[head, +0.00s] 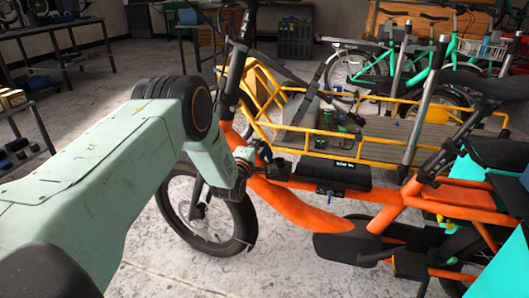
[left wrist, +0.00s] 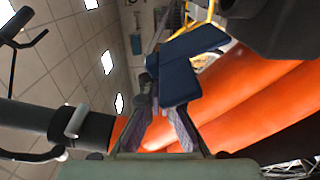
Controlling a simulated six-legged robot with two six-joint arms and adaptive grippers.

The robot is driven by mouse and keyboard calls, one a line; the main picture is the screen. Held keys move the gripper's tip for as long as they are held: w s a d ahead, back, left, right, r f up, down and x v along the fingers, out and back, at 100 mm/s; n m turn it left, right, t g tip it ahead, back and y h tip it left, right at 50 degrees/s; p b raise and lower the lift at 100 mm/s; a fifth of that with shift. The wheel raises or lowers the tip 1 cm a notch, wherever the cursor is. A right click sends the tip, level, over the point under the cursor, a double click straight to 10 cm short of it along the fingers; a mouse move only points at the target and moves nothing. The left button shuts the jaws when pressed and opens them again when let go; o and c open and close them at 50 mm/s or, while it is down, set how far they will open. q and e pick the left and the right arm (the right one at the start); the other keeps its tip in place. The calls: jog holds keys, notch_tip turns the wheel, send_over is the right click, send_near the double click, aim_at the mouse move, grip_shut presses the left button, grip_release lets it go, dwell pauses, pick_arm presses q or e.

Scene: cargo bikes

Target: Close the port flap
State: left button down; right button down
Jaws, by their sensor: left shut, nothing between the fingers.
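The orange cargo bike frame (head: 290,203) stands in front of me with a black battery pack (head: 335,175) on its tube. My left gripper (head: 266,163) is at the frame, just left of the battery pack, with its fingers shut and empty. In the left wrist view, the fingertips (left wrist: 156,95) are beside a dark blue two-part piece (left wrist: 182,78), which may be the port flap. Its upper panel sits at an angle to the lower one. I cannot tell whether the fingers touch it. The port itself is not clearly visible. My right gripper is not in view.
The front wheel (head: 207,225) stands below my left arm. A yellow-railed cargo bike (head: 385,150) is close behind the orange one. Green bikes (head: 465,55) stand at the back right, and a workbench (head: 55,30) is at the back left. The grey floor at left is mostly clear.

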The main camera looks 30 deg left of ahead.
pick_arm(q)
jog(key=shift+w+d+r, duration=0.1)
jog(key=shift+w+d, duration=0.2)
jog(key=shift+d, duration=0.9)
jog(key=shift+w+d+r, duration=0.1)
jog(key=shift+w+d, duration=0.15)
jog(key=shift+d, duration=1)
jog(key=shift+w+d, duration=0.3)
jog(key=shift+d, duration=0.9)
jog(key=shift+f, duration=0.1)
jog(key=shift+f, duration=0.45)
notch_tip(320, 180, up, 6)
jog(key=a+p, duration=0.1)
jog(key=p, duration=0.3)
jog(key=shift+p, duration=0.35)
jog(key=shift+s, duration=0.15)
